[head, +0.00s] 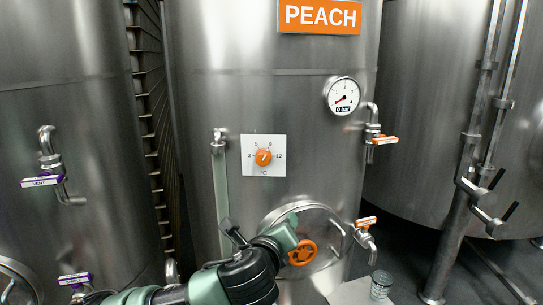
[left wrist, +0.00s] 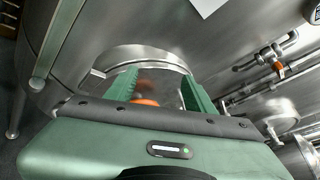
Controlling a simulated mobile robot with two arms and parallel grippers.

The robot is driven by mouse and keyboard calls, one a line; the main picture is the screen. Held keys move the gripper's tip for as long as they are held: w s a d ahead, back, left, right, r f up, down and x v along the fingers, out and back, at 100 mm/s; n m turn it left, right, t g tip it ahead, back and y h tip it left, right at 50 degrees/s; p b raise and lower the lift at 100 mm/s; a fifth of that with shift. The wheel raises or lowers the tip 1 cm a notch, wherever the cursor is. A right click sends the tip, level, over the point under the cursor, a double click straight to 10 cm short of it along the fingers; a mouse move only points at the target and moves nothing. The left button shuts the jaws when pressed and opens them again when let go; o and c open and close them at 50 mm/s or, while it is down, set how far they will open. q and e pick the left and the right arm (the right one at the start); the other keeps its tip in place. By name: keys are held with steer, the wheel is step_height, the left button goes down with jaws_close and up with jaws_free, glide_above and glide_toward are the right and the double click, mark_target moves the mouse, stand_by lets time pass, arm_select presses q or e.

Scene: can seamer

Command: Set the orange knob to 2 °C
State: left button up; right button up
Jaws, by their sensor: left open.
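The orange knob (head: 263,157) sits on a white square plate (head: 277,141) on the front of the PEACH tank in the head view. The plate is marked 2, 5, 9, 12 and °C. The knob's white mark points roughly upward, between 5 and 9; its exact setting is too small to read. My left gripper (head: 284,236) is below the knob, in front of the round hatch and apart from the knob. In the left wrist view its two green fingers (left wrist: 160,84) are spread, with nothing held between them. My right gripper is not in view.
An orange handwheel (head: 302,253) on the round hatch (head: 325,219) is close beside my left gripper. A gauge (head: 342,95) and orange-handled valves (head: 384,140) are to the right. A clear vertical tube (head: 221,190) stands left of the plate. A glass (head: 381,285) stands lower right.

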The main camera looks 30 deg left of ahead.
mark_target(262, 160)
arm_select(q)
steer(key=s+a+r+m+t+y, duration=0.1)
steer(key=a+r+m+t+y, duration=0.3)
steer(key=r, duration=0.9)
steer(key=shift+m+g+h, duration=0.3)
steer(key=shift+g+h, duration=0.2)
steer(key=shift+g, duration=0.4)
steer(key=p+x, duration=0.1)
steer(key=x, duration=0.2)
steer(key=p+x, duration=0.2)
steer(key=x, duration=0.1)
steer(key=shift+w+a+f, duration=0.1)
steer(key=shift+a, duration=0.4)
steer(key=shift+w+a+p, duration=0.1)
steer(key=shift+w+p, duration=0.2)
steer(key=shift+w, duration=0.1)
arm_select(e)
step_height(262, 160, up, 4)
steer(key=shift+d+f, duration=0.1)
arm_select(q)
steer(key=shift+f, duration=0.1)
jaws_close()
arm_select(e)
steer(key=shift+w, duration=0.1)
